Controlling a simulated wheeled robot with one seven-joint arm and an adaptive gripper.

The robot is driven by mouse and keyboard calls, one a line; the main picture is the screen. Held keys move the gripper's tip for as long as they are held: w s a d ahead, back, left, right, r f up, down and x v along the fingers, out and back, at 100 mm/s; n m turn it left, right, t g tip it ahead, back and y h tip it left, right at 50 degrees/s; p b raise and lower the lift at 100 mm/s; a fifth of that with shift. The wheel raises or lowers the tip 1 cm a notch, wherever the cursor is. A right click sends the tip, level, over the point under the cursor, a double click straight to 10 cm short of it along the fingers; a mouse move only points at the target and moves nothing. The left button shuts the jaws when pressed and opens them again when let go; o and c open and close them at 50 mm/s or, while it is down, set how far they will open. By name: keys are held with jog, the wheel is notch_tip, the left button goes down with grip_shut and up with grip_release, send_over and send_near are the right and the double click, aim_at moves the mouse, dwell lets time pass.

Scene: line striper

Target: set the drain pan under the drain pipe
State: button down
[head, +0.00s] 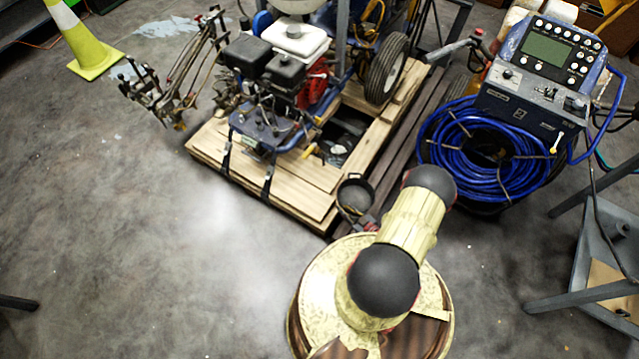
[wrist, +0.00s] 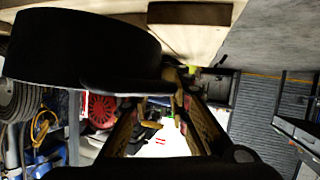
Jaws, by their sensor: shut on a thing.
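The drain pan (head: 356,192) is a small round black pan. In the head view it is beside the front right corner of the wooden pallet, and it looks raised in front of it. My gripper (head: 364,221) is shut on the near side of the pan. In the wrist view the dark pan (wrist: 80,48) fills the upper left, and my gripper's fingers (wrist: 172,82) close on its edge. A short yellow-tipped piece (head: 310,149) under the engine may be the drain pipe; I cannot tell for sure. The pan's inside shows only partly.
The line striper (head: 295,70) with its engine and wheel stands on the wooden pallet (head: 290,172), strapped down. A blue hose reel machine (head: 480,155) stands to the right. A traffic cone (head: 88,45) is far left.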

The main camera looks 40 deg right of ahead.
jog(key=w+a+n+y+b, duration=0.1)
jog(key=w, duration=0.5)
jog(key=w+a+n+y+b, duration=0.1)
jog(key=w+a, duration=0.1)
jog(key=w, duration=0.4)
jog(key=w+a+n+y+b, duration=0.1)
jog(key=w+a+b, duration=0.1)
jog(key=w, duration=0.4)
jog(key=shift+a+f, duration=0.15)
jog(key=shift+f, duration=0.2)
notch_tip(320, 180, down, 4)
jog(key=shift+r+b, duration=0.2)
jog(key=shift+b, duration=0.95)
jog(key=shift+r, duration=0.1)
jog(key=c, duration=1.7)
grip_release()
jog(key=shift+s, duration=0.1)
jog(key=shift+o, duration=0.2)
